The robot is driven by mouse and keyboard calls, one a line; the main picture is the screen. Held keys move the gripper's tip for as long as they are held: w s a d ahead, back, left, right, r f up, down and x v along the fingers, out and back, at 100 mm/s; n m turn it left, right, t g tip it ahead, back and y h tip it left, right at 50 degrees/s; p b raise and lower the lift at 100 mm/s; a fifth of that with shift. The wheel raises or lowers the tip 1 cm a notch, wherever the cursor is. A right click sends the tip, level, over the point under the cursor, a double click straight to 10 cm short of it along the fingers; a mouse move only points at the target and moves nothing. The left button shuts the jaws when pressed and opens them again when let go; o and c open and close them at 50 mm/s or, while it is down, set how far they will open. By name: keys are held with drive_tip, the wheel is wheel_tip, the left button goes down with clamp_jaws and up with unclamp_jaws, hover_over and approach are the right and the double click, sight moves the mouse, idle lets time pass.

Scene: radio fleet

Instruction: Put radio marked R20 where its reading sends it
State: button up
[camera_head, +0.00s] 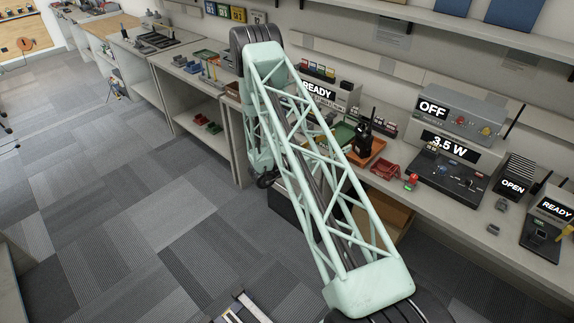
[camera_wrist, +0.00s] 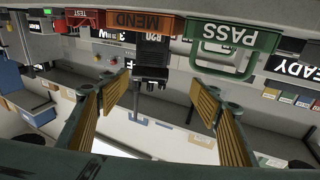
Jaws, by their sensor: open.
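A black handheld radio (camera_head: 363,130) stands upright at the orange tray (camera_head: 377,149); whether it is inside cannot be told. In the wrist view, which is upside down, the radio (camera_wrist: 152,58) shows between my fingers but farther off, with what looks like an R20 label. The orange tray there reads MEND (camera_wrist: 140,22), the green tray PASS (camera_wrist: 232,38), the red tray TEST (camera_wrist: 80,18). My gripper (camera_wrist: 160,92) is open and empty, facing the bench. A grey instrument with a display reading 3.5 W (camera_head: 450,147) stands right of the trays.
The red tray (camera_head: 386,170) sits near the bench's front edge. A grey box reading OFF (camera_head: 432,107) stands above the 3.5 W display. Devices reading OPEN (camera_head: 512,187) and READY (camera_head: 555,208) stand at far right. My arm crosses the bench view. The floor (camera_head: 130,200) at left is clear.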

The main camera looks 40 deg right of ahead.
drive_tip(key=w+a+r+n+t+y, duration=0.25)
drive_tip(key=w+a+r+t, duration=0.25)
drive_tip(key=w+r, duration=0.4)
drive_tip(key=w+a+r+n+t+y, duration=0.1)
drive_tip(key=w+a+r+t+y, duration=0.5)
drive_tip(key=w, duration=0.5)
drive_tip(key=a+r+n+t+y, duration=0.1)
drive_tip(key=a+r+n+y, duration=0.2)
drive_tip(key=a+r, duration=0.75)
drive_tip(key=a+r+n+t+y, duration=0.1)
drive_tip(key=a+r+n+y, duration=0.2)
drive_tip(key=a+r, duration=0.75)
drive_tip(key=s+a+r+n+g+y, duration=0.1)
drive_tip(key=s+a+r+n+y, duration=0.15)
drive_tip(key=s+a, duration=0.75)
drive_tip(key=s+a+r+n+y, duration=0.2)
drive_tip(key=s+a+r+n, duration=0.2)
drive_tip(key=s+a, duration=0.55)
drive_tip(key=s+a+f+n+g, duration=0.1)
drive_tip(key=s+n+g, duration=0.3)
drive_tip(key=s, duration=3)
drive_tip(key=shift+s+a+f, duration=0.3)
drive_tip(key=shift+a+f, duration=0.05)
drive_tip(key=shift+f, duration=0.15)
